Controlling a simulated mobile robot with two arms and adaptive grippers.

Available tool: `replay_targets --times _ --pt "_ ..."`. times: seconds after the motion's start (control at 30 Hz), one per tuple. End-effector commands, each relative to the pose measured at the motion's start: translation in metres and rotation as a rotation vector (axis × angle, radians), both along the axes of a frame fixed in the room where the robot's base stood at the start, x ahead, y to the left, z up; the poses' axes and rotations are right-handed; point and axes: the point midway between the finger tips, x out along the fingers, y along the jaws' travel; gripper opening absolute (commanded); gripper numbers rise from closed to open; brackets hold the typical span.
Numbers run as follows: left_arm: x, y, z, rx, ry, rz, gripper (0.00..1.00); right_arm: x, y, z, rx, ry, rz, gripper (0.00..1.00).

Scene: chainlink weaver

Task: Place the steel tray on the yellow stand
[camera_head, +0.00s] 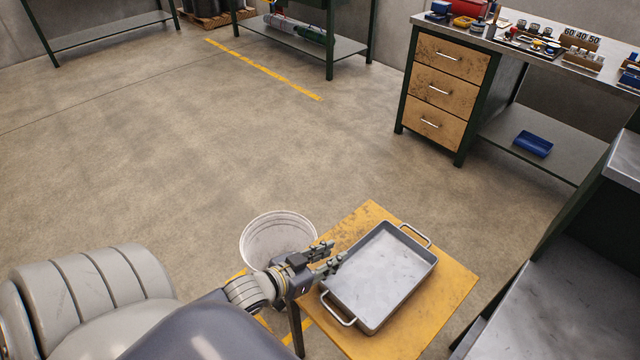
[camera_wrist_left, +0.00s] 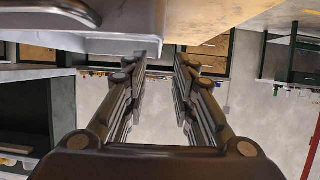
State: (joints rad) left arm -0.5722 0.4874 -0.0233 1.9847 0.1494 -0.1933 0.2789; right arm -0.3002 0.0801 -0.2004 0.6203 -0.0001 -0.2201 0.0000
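The steel tray (camera_head: 385,272) is a shallow grey rectangle with a looped handle at each end. It sits flat and empty on the yellow stand (camera_head: 445,300), a worn square-topped table. My left gripper (camera_head: 330,255) is at the tray's left long side, near its rim. In the left wrist view, its fingers (camera_wrist_left: 167,58) are apart with nothing between them. The tray's side (camera_wrist_left: 120,22) and a handle show at the top of that view, clear of the fingers. I cannot tell whether the gripper touches the tray. My right gripper is not in view.
A white bucket (camera_head: 277,236) stands on the floor just left of the stand, beside my left gripper. A dark metal bench (camera_head: 560,305) is close on the right. A drawer workbench (camera_head: 447,85) stands at the back right. The floor at the centre and left is clear.

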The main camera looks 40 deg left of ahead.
Motion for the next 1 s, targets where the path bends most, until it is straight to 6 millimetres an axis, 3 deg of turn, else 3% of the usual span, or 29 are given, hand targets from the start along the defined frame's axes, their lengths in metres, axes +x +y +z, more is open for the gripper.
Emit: replay_targets --times 0.1,0.3,1.0 --pt "-0.016 0.003 0.006 0.0 0.001 0.0 0.25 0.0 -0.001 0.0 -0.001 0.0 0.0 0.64" --pt "-0.028 0.005 0.012 0.0 -0.001 0.0 0.25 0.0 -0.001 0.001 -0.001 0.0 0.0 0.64" --pt "-0.03 0.005 0.013 0.0 -0.001 0.0 0.25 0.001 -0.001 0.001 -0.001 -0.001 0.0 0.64"
